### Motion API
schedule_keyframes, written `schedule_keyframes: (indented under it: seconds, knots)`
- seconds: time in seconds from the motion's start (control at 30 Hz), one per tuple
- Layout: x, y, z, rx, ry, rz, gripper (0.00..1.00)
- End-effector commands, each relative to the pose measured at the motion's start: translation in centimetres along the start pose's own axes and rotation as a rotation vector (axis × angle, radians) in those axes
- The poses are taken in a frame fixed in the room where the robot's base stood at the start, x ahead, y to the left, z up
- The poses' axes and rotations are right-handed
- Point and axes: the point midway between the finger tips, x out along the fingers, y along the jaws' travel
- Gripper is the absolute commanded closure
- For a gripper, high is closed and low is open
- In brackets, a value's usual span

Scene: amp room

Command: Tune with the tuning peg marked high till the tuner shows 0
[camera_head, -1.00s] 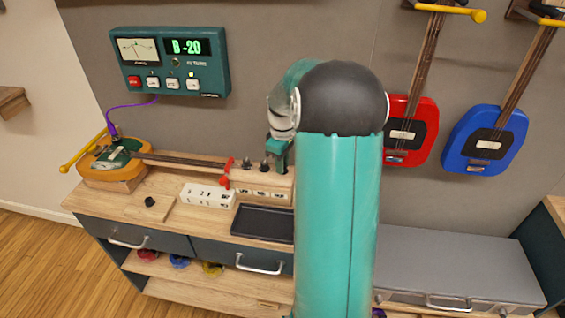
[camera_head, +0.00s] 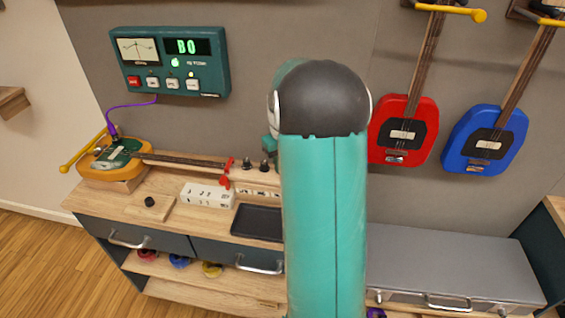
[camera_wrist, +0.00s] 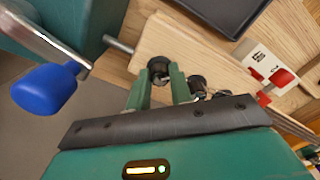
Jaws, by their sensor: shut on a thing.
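The tuner (camera_head: 172,62) on the wall reads "B 0" in green, with a green light lit below the display. The yellow instrument (camera_head: 120,158) lies on the bench, its neck running right to the headstock (camera_wrist: 190,50). My gripper (camera_wrist: 161,78) is shut on a dark tuning peg (camera_wrist: 159,66) at the headstock. Another peg (camera_wrist: 197,84) stands just right of it in the wrist view. Two pegs (camera_head: 247,163) (camera_head: 264,165) show in the head view. I cannot read the peg's marking.
A blue-knobbed crank (camera_wrist: 45,90) stands close left of the gripper in the wrist view. A white block (camera_head: 207,195) and black tray (camera_head: 257,222) lie in front of the neck. Red (camera_head: 403,135) and blue (camera_head: 484,142) instruments hang right.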

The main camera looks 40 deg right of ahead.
Motion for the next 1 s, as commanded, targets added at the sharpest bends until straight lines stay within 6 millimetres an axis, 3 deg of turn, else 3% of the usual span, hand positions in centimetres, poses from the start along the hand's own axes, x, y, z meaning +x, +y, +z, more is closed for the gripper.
schedule_keyframes:
  seconds: [0.33, 0.83, 0.87, 0.93, 1.0]
  knots:
    - [-0.13, -0.02, -0.06, 0.152, 0.002, 0.000, 1.00]
    - [-0.15, 0.01, -0.06, 0.175, 0.003, 0.001, 1.00]
    - [-0.15, 0.01, -0.06, 0.175, 0.003, 0.001, 0.75]
    - [-0.14, 0.01, -0.06, 0.175, 0.003, 0.001, 0.61]
    - [-0.11, 0.01, -0.05, 0.175, 0.002, 0.001, 0.57]
